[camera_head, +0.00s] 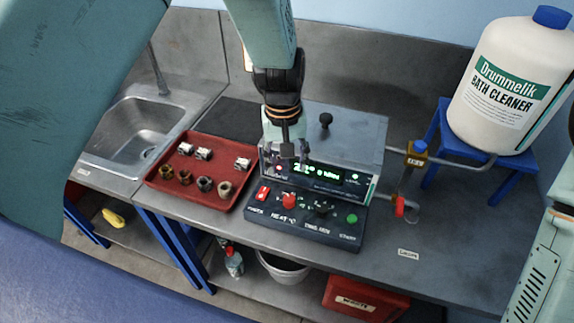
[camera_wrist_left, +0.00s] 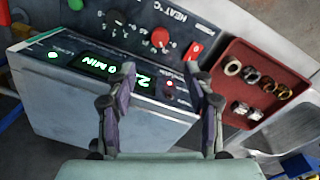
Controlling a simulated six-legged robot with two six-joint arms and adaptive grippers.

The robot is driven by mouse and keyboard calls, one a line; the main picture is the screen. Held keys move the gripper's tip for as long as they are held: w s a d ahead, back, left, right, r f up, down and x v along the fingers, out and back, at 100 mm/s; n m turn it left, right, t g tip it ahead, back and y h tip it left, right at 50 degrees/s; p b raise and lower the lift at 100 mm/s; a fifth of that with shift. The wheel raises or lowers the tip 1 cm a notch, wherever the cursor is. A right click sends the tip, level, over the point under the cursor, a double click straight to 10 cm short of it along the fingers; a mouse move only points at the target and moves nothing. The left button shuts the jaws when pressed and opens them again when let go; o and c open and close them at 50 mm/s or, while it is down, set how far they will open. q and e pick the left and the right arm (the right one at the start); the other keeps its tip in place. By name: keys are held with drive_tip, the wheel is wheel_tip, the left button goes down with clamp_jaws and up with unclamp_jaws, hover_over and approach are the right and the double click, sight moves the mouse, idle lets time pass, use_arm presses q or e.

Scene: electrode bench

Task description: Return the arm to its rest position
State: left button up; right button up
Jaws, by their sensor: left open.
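My left arm comes down from the top of the head view, and its left gripper (camera_head: 288,148) hangs in front of the grey bath unit (camera_head: 350,137). In the left wrist view the two fingers of the left gripper (camera_wrist_left: 160,85) are apart with nothing between them. Beyond them is the bath unit's front with its lit green display (camera_wrist_left: 115,70). The dark control panel (camera_head: 300,222) with a red knob (camera_head: 289,200) and a red switch (camera_head: 262,193) is in front of the unit. My right gripper is not in view.
A red tray (camera_head: 208,196) with several small fittings lies left of the unit. A sink (camera_head: 140,125) is at the far left. A large white cleaner bottle (camera_head: 510,85) stands on a blue stand (camera_head: 437,140) at the right. A valve and pipe (camera_head: 415,160) run beside the unit.

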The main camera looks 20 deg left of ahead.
sight(289, 197)
use_arm(q)
drive_tip(key=shift+s+f, duration=0.1)
drive_tip(key=f, duration=1.2)
drive_tip(key=shift+w+d, duration=0.2)
drive_tip(key=shift+d, duration=0.05)
drive_tip(key=shift+r, duration=0.2)
